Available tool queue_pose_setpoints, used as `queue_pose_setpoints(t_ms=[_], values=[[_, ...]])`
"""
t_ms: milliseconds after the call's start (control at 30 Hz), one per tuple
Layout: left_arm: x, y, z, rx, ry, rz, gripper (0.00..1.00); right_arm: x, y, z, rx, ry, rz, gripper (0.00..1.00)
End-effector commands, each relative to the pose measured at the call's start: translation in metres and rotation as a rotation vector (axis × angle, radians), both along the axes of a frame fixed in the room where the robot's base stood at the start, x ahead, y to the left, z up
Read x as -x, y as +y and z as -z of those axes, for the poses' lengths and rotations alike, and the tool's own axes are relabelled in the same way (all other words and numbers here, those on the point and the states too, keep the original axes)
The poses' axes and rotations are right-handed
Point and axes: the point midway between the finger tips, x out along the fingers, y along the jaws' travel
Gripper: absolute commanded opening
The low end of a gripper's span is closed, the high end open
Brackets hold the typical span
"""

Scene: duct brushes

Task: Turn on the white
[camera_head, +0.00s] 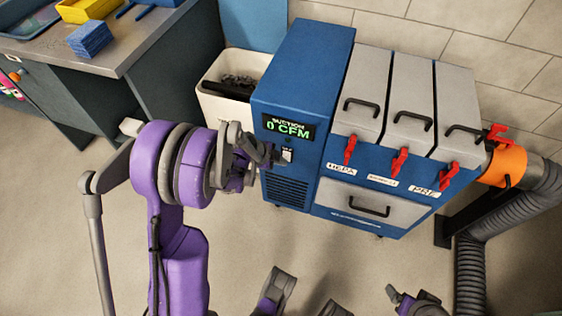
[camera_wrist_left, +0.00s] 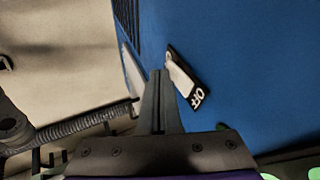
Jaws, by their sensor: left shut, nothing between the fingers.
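A small white switch (camera_head: 288,155) on a black plate is on the front of a blue suction machine (camera_head: 302,70), below a display (camera_head: 287,127) that reads "0 CFM". In the left wrist view the white switch (camera_wrist_left: 180,80) shows with "OFF" on its plate. My left gripper (camera_head: 276,157) is shut and empty, its fingertips close beside the switch. In the left wrist view the closed fingers (camera_wrist_left: 158,78) are just left of the switch; I cannot tell whether they touch it. What seems to be part of my right gripper (camera_head: 414,303) shows at the bottom edge, mostly cut off.
The machine has grey-lidded compartments (camera_head: 408,95) with red latches and a lower drawer (camera_head: 370,205). An orange collar (camera_head: 506,167) joins a grey duct (camera_head: 490,225) on the right. A white bin (camera_head: 222,110) stands left of the machine, beside a workbench (camera_head: 112,55). Open floor lies in front.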

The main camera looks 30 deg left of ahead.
Motion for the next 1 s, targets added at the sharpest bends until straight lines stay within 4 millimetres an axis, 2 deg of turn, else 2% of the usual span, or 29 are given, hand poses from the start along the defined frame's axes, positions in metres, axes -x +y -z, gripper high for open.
queue_pose_setpoints(t_ms=[333, 700, 1000], values=[[-0.005, 0.001, 0.002, 0.0, -0.002, 0.0, 0.0, 0.0, 0.0, 0.0, 0.0, 0.0, 0.0, 0.88], [-0.005, 0.001, -0.014, -0.001, -0.004, 0.0, 0.0, 0.001, 0.0, -0.013, 0.0, -0.005, 0.0, 0.88], [-0.005, 0.001, -0.014, -0.001, -0.004, 0.0, 0.0, 0.001, 0.0, -0.013, 0.0, -0.005, 0.0, 0.88]])
